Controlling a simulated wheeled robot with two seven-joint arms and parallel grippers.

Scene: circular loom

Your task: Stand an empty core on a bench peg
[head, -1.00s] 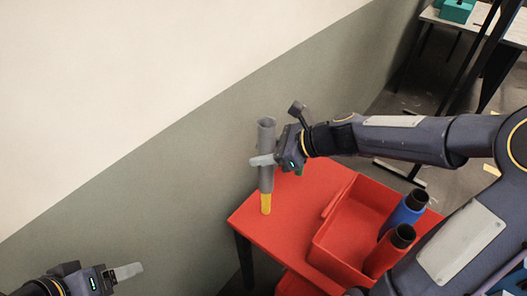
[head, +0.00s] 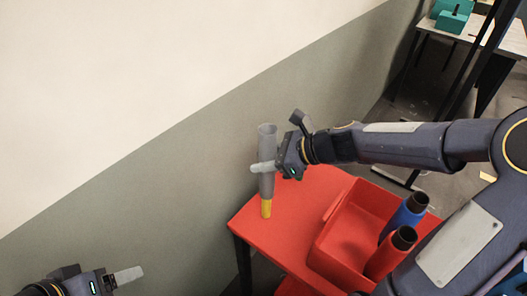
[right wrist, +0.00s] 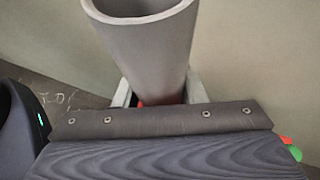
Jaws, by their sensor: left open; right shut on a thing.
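My left gripper (head: 128,275) is open and empty at the lower left. A teal block (head: 453,20) with a small dark upright peg is on a far bench.
The red table (head: 262,236) carries a red bin (head: 330,262). A blue spool (head: 402,217) and a red spool (head: 388,256) with dark ends stand at its right side. The wall (head: 150,190) is close behind. The far bench (head: 510,40) is at the upper right, behind a dark post.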

